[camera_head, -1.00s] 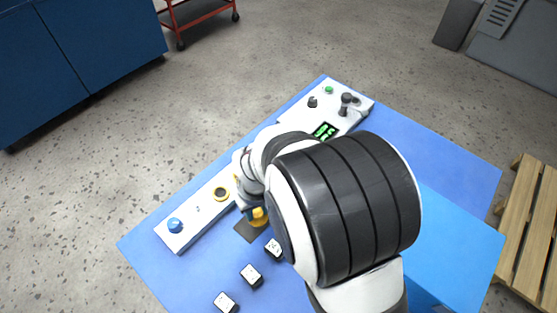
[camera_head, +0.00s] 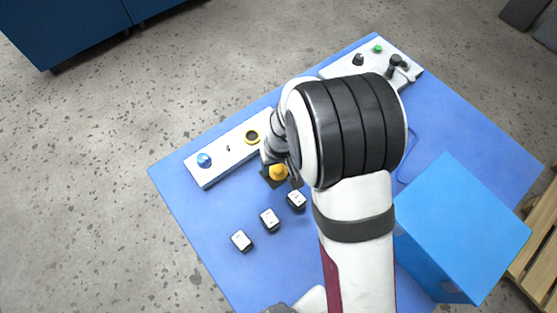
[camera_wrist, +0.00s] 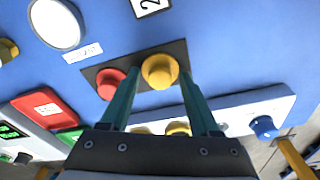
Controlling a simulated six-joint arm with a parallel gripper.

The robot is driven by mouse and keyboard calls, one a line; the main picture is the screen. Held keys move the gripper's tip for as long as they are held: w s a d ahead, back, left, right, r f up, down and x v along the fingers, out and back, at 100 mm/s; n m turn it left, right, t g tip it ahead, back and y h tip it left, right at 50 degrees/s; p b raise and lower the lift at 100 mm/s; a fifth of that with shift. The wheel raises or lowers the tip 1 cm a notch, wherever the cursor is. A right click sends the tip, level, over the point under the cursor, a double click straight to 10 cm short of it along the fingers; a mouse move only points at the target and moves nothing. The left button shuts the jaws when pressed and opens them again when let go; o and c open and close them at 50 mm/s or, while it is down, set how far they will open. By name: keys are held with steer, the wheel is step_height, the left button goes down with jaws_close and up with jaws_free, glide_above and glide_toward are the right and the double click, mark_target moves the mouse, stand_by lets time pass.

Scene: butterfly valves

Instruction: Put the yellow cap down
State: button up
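The yellow cap (camera_wrist: 160,71) sits on a dark mat (camera_wrist: 131,75) beside a red cap (camera_wrist: 109,84) in the wrist view. In the head view the yellow cap (camera_head: 278,173) shows on the dark mat (camera_head: 267,179), just left of my wrist; the red cap is hidden there. My gripper (camera_wrist: 160,80) has its two green fingers one on each side of the yellow cap.
Several small numbered blocks (camera_head: 270,220) stand in front. A large blue box (camera_head: 462,228) is at right.

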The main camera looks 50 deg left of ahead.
mark_target(280, 177)
steer(key=shift+r, duration=0.1)
step_height(280, 177, up, 12)
steer(key=d, duration=0.1)
steer(key=w+d+r+m, duration=0.4)
steer(key=d, duration=0.5)
steer(key=s+d+r+m, duration=0.15)
steer(key=d+m, duration=0.25)
steer(key=d, duration=0.5)
steer(key=d+r+m, duration=0.3)
steer(key=d+m, duration=0.2)
steer(key=d, duration=0.3)
steer(key=s+d+m, duration=0.6)
steer(key=s+d, duration=0.1)
steer(key=shift+s+r+g+y, duration=0.15)
steer(key=shift+g+y, duration=0.15)
steer(key=shift+g, duration=0.1)
